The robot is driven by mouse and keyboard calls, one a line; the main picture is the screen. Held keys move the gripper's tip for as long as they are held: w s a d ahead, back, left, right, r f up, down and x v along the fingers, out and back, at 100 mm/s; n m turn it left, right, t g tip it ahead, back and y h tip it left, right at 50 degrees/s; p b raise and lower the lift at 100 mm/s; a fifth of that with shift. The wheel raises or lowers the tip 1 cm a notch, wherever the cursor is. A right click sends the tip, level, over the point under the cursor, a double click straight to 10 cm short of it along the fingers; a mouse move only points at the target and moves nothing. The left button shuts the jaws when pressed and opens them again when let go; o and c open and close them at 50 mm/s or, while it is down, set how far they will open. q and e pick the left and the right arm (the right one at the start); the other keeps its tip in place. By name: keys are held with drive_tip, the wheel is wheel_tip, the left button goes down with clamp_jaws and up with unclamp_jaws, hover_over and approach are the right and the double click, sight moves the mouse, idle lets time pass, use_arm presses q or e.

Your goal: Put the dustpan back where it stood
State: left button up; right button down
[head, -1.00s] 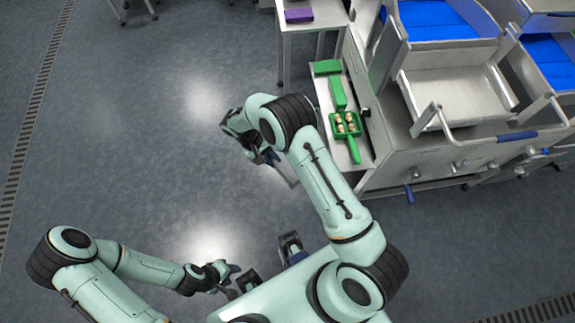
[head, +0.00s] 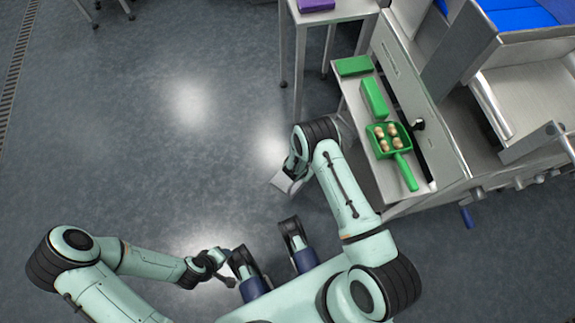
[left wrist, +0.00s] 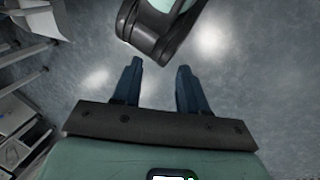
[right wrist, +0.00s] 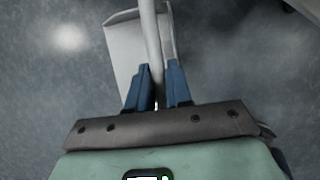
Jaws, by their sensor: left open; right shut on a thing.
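The dustpan (right wrist: 122,50) is a pale grey pan with a round light handle. In the right wrist view my right gripper (right wrist: 158,70) is shut on the handle, with the pan beyond the fingers. In the head view the dustpan (head: 282,182) shows partly below my right wrist, over the floor left of the shelf; the gripper there is mostly hidden by the arm. My left gripper (left wrist: 160,68) is open and empty in the left wrist view, and sits low in the head view, far from the dustpan.
A table with a purple item (head: 316,4) is at the top. The floor at left is clear.

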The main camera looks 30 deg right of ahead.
drive_tip(key=shift+s+a+f+n+b, duration=0.15)
drive_tip(key=shift+f+n, duration=0.15)
drive_tip(key=shift+f, duration=0.3)
drive_tip(key=shift+s+f+n+b, duration=0.15)
drive_tip(key=shift+f+n, duration=0.15)
drive_tip(key=shift+f, duration=0.3)
drive_tip(key=b, duration=0.2)
drive_tip(key=shift+w+f+t+y+b, duration=0.1)
drive_tip(key=shift+f+t+y+b, duration=0.2)
drive_tip(key=shift+f+t+b, duration=0.1)
use_arm(q)
drive_tip(key=w+a+f+t+y, duration=0.1)
drive_tip(key=w+a+f+t, duration=0.15)
drive_tip(key=w+f, duration=0.35)
use_arm(e)
wheel_tip(320, 180, down, 3)
drive_tip(key=shift+a+r+b, duration=0.1)
drive_tip(key=shift+b, duration=0.35)
use_arm(q)
drive_tip(key=s+a+f+n+g+b, duration=0.1)
drive_tip(key=s+a+f+g+b, duration=0.1)
drive_tip(key=s+f+g+b, duration=0.3)
drive_tip(key=s+f+b, duration=0.1)
drive_tip(key=s+f, duration=0.2)
drive_tip(key=s, duration=0.3)
drive_tip(key=shift+s+a, duration=0.15)
drive_tip(key=shift+s, duration=0.2)
use_arm(e)
wheel_tip(320, 180, down, 16)
drive_tip(key=shift+f, duration=0.2)
